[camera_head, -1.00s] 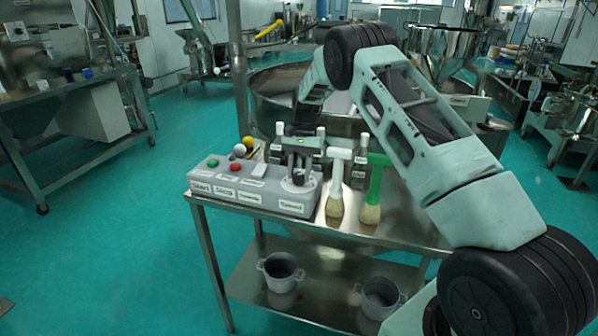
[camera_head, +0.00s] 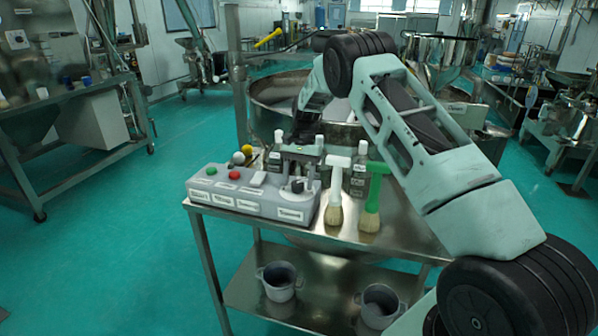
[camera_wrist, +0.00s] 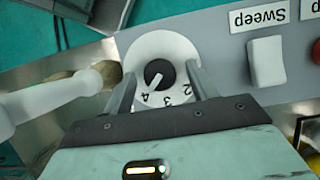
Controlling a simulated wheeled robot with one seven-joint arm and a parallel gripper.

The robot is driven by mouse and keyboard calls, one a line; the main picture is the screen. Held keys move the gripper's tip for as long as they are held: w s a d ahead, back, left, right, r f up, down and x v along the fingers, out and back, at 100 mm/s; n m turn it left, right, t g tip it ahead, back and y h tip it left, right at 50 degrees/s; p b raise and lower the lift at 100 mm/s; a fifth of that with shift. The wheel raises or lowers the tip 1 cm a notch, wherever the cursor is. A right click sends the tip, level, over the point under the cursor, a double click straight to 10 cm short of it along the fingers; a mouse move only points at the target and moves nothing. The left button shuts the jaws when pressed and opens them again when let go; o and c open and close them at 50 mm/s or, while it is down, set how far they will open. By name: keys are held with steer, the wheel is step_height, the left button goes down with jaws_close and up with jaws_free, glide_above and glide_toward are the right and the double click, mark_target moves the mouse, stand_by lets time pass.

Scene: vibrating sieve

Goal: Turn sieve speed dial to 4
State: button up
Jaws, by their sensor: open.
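The speed dial (camera_wrist: 160,48) is a pale disc with a black knob (camera_wrist: 158,74) on the grey control box (camera_head: 225,197). In the wrist view, the knob's white line points down-left, toward the printed 4. The 3 and 2 sit to the right of the 4. In the head view, the dial's knob (camera_head: 297,186) is at the box's right end. My gripper (camera_wrist: 160,78) is open, with one finger on each side of the knob and visible gaps between. In the head view, my gripper (camera_head: 298,165) is just above and behind the dial.
A white-handled brush (camera_head: 335,195) and a green-handled brush (camera_head: 374,190) stand close right of the box. Green (camera_head: 211,170) and red (camera_head: 235,175) buttons and a white switch (camera_head: 257,179) are left of the dial. Bottles stand behind. Two pots (camera_head: 280,281) are on the lower shelf.

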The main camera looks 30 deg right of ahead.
steer(key=b+v, duration=0.1)
steer(key=v, duration=1.6)
steer(key=shift+d+r, duration=0.15)
steer(key=shift+d, duration=0.05)
